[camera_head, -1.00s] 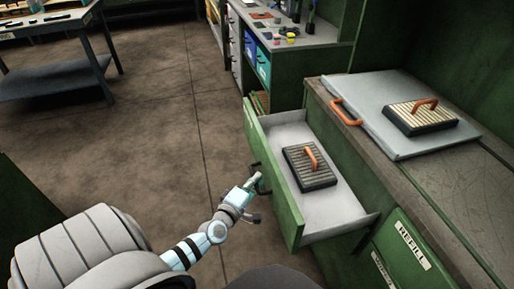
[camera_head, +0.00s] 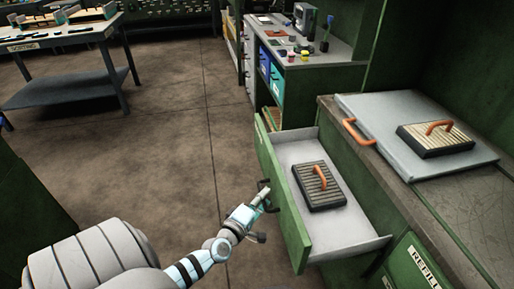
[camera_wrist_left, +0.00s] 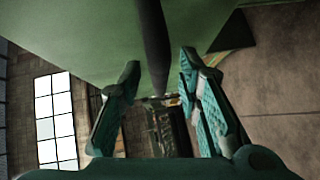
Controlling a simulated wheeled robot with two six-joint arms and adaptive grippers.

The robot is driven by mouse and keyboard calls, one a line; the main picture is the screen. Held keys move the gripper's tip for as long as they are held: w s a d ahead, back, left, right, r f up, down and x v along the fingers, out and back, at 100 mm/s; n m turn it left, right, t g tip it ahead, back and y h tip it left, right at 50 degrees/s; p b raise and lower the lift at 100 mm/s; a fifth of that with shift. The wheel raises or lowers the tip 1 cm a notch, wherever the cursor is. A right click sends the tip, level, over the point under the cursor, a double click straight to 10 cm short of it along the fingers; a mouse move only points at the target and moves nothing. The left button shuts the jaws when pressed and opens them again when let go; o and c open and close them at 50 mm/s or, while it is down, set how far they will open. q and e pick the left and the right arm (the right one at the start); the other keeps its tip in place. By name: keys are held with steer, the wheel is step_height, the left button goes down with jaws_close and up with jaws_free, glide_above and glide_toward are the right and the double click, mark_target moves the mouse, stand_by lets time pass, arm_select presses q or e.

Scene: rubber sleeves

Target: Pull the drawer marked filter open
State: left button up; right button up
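A green drawer (camera_head: 284,205) stands pulled out of the workbench, its grey inside showing. Its outer face is turned away from the head camera, so I cannot read its marking. A black-edged, ribbed filter panel with an orange handle (camera_head: 319,186) lies in it. My left gripper (camera_head: 262,203) is at the drawer's dark handle (camera_head: 265,193). In the left wrist view, the fingers of the left gripper (camera_wrist_left: 160,90) are apart, with the dark handle bar (camera_wrist_left: 152,40) showing in the gap between them and touching neither visibly. My right gripper is not in view.
The bench top holds a grey lid with an orange handle (camera_head: 375,115) and another ribbed panel (camera_head: 436,142). A closed front marked REFILL (camera_head: 415,270) is at the lower right. A shelf unit (camera_head: 290,55) stands behind.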

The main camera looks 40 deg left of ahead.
arm_select(q)
steer(key=v, duration=1.1)
steer(key=shift+s, duration=0.25)
